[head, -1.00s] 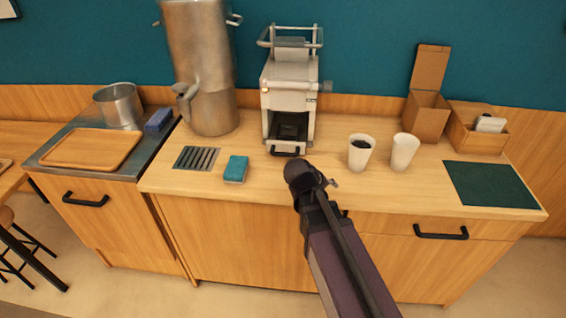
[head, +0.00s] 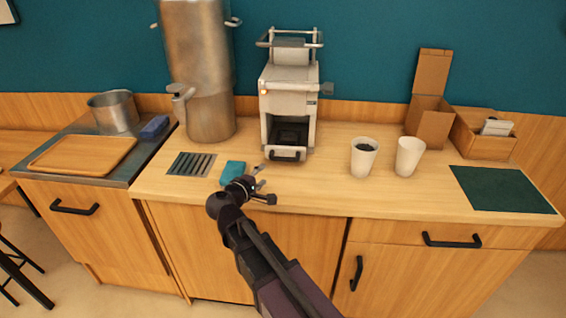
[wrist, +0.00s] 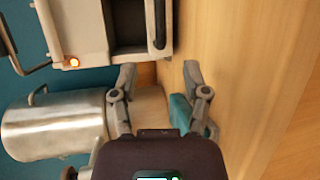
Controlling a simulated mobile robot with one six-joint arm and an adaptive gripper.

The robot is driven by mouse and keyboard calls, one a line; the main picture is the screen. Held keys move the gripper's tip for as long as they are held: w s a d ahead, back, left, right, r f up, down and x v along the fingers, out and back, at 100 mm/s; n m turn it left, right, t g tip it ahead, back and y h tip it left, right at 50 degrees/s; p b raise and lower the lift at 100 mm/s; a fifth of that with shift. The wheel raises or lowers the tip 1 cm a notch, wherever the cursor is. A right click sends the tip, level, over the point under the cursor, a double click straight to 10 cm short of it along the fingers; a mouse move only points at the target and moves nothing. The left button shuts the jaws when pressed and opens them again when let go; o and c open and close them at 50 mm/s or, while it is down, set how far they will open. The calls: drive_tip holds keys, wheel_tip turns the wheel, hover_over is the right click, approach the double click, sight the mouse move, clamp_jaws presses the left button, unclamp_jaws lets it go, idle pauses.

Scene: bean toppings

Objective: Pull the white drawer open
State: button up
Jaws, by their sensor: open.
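The white machine (head: 288,95) stands on the wooden counter and has a white drawer (head: 287,155) low in its front. A black handle shows on the drawer front; in the wrist view the handle (wrist: 160,24) is at the top, beside a dark recess. My gripper (head: 266,189) is open and empty, in front of the machine and a little to its left, apart from the handle. In the wrist view its two fingers (wrist: 159,82) are spread, with the handle beyond them. How far the drawer is out is hard to tell.
A teal sponge (head: 232,172) lies close by my gripper, partly behind it. A steel urn (head: 208,70) stands left of the machine, with a drain grate (head: 192,164) in front. Two white cups (head: 363,157) stand to the right. The counter between machine and cups is clear.

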sight(282, 160)
drive_tip(key=shift+w, duration=0.1)
drive_tip(key=b+x, duration=0.2)
drive_tip(key=x, duration=1.1)
drive_tip(key=shift+w+d+f+b, duration=0.15)
drive_tip(key=shift+w+d+b, duration=0.1)
drive_tip(key=shift+b, duration=0.1)
clamp_jaws()
